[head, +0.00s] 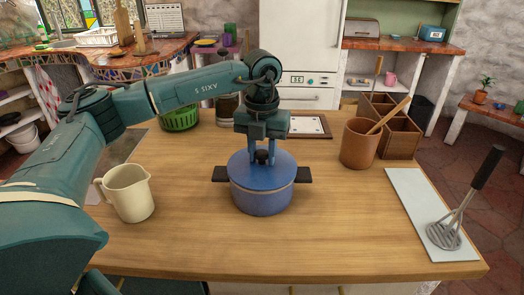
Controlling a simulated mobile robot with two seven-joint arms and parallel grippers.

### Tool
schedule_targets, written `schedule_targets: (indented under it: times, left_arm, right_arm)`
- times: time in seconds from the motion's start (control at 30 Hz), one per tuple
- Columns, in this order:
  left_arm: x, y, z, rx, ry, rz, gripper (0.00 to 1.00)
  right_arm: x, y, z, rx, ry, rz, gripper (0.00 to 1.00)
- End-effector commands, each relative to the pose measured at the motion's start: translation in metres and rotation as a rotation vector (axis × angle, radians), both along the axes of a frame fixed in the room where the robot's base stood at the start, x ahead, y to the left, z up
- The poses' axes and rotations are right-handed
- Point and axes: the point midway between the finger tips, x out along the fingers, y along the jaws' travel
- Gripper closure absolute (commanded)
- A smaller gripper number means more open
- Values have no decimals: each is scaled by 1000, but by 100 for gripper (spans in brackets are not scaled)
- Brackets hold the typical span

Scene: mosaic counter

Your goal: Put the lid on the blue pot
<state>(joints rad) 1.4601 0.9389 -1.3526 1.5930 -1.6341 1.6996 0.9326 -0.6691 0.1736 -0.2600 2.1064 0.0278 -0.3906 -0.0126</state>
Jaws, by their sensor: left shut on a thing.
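The blue pot (262,197) with two dark side handles stands upright on the wooden counter, near its middle. The blue lid (283,165) is over the pot's mouth and looks level; I cannot tell whether it rests fully on the rim. My left gripper (261,156) comes down from above and is shut on the lid's dark knob. My right gripper is not in view.
A cream jug (129,193) stands to the left of the pot. A brown crock (359,144) with a wooden utensil and a wooden divided box (400,138) stand to the right. The counter in front of the pot is clear.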

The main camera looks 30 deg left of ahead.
Motion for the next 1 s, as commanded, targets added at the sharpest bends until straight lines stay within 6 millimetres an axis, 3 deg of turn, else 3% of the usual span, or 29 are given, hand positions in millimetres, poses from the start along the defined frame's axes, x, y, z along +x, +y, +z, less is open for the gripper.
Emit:
schedule_targets:
  times: [0.9,0.93,1.0]
  left_arm:
    - [0,0,-3,0,0,0,96]
    - [0,0,-3,0,0,0,69]
    - [0,0,-3,0,0,0,63]
  right_arm:
    - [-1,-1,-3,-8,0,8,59]
    - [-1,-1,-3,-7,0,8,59]
    - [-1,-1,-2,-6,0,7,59]
